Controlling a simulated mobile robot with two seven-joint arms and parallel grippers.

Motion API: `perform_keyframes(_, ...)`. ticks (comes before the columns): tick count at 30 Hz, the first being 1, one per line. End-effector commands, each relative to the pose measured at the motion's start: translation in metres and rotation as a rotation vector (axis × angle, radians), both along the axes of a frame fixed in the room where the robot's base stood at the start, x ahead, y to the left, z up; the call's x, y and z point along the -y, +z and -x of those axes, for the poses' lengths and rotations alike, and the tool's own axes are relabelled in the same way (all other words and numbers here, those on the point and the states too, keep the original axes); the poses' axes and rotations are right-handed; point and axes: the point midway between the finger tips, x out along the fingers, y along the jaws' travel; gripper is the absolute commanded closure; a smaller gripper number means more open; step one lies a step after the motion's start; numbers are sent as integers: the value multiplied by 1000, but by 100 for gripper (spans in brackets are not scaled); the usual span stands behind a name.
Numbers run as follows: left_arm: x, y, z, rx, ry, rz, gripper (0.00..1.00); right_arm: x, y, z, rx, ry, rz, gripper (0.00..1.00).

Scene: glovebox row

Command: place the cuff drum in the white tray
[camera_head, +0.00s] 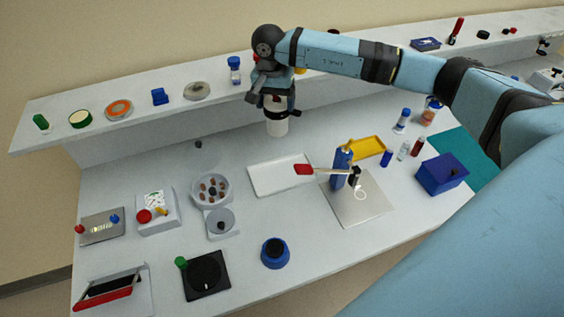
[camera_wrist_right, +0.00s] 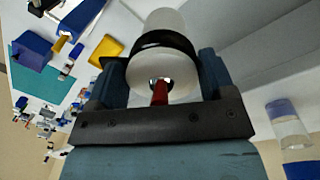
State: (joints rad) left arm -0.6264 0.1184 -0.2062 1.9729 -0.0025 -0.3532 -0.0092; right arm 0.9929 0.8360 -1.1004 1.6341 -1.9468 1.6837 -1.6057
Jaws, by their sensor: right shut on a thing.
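The cuff drum (camera_head: 277,127) is a white cylinder with a dark band. My right gripper (camera_head: 275,105) is shut on it and holds it up in front of the back shelf. In the right wrist view, the drum (camera_wrist_right: 167,25) sits between the two blue fingers (camera_wrist_right: 165,75), with a small red piece at its near end. The white tray (camera_head: 266,181) lies on the bench lower in the head view, apart from the drum. The tray looks empty, but a red-tipped tool overlaps its right edge in the picture. My left gripper is not in view.
A blue upright holder (camera_head: 342,163) with the red-tipped tool (camera_head: 305,170) stands right of the tray, by a silver plate (camera_head: 365,208). A yellow tray (camera_head: 370,146) lies behind. A round dish (camera_head: 211,190) is left of the tray. The raised shelf (camera_head: 120,127) runs along the back.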

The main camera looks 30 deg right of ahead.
Motion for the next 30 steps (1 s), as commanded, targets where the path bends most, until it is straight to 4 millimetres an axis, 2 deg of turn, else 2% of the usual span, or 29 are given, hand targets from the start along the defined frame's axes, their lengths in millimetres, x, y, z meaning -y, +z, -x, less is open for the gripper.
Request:
perform_keyframes(5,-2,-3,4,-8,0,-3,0,0,-33,1,-4,0,1,65)
perform_keyframes(9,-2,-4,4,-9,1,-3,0,0,-71,1,-4,0,0,65)
perform_keyframes(15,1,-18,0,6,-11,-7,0,0,-126,1,-3,-1,0,65)
perform_keyframes(19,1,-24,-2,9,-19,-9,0,0,-143,0,0,0,0,65)
perform_keyframes(26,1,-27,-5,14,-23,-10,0,0,-158,0,-1,0,0,65)
perform_keyframes(30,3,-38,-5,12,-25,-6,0,0,-182,0,-1,0,-1,65)
